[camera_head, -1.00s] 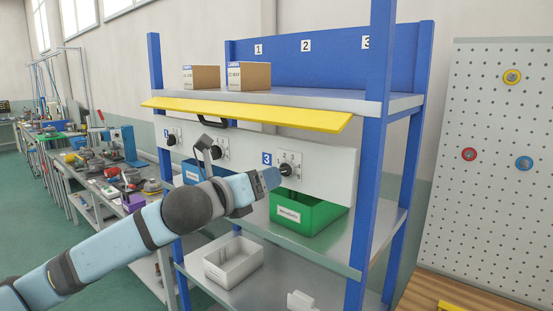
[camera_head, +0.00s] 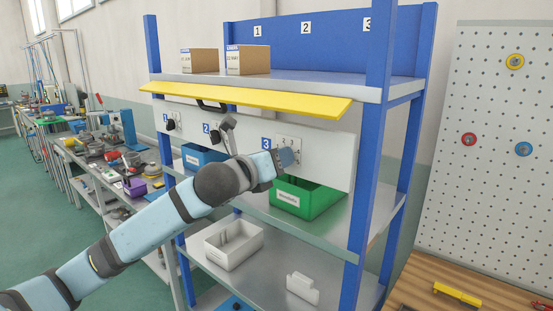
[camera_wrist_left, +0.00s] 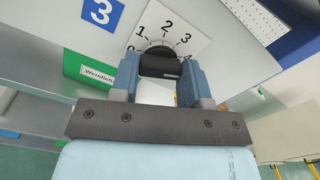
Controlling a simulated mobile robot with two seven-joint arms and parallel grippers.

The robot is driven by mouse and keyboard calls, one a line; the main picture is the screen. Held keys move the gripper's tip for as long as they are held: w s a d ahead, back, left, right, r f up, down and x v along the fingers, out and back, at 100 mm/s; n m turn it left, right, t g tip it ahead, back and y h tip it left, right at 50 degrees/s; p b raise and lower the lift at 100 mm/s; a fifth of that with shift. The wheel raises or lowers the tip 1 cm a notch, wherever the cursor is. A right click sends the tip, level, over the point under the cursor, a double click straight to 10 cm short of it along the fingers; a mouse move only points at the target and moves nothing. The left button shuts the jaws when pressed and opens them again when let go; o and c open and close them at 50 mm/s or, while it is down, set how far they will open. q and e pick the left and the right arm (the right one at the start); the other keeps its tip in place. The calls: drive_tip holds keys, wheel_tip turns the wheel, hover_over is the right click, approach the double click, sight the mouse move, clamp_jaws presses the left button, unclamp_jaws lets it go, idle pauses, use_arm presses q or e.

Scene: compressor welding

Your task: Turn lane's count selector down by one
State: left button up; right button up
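A count selector knob (camera_wrist_left: 160,62), black, sits on a white dial plate with 1, 2, 3 and a partly hidden further digit, beside the blue "3" sign (camera_wrist_left: 102,11). My left gripper (camera_wrist_left: 160,82) is at this knob, with one blue-grey finger on each side of it. I see no clear gap, but cannot tell if the fingers press on it. Which digit the knob points at is unclear. In the head view my left gripper (camera_head: 287,158) hides this knob, and the dial plate (camera_head: 291,142) shows just above. My right gripper is out of view.
The selector panel (camera_head: 335,160) hangs under a yellow strip (camera_head: 245,102), with another knob (camera_head: 171,125) at lane 1. A green bin (camera_head: 318,203) stands below lane 3, a blue bin (camera_head: 192,157) further left. A white tray (camera_head: 228,255) stands on the lower shelf.

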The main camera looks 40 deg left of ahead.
use_arm(q)
drive_tip(key=shift+n+p, duration=0.3)
drive_tip(key=shift+n, duration=0.1)
drive_tip(key=shift+n+p, duration=1.6)
drive_tip(key=shift+n, duration=2.4)
drive_tip(key=o, duration=0.9)
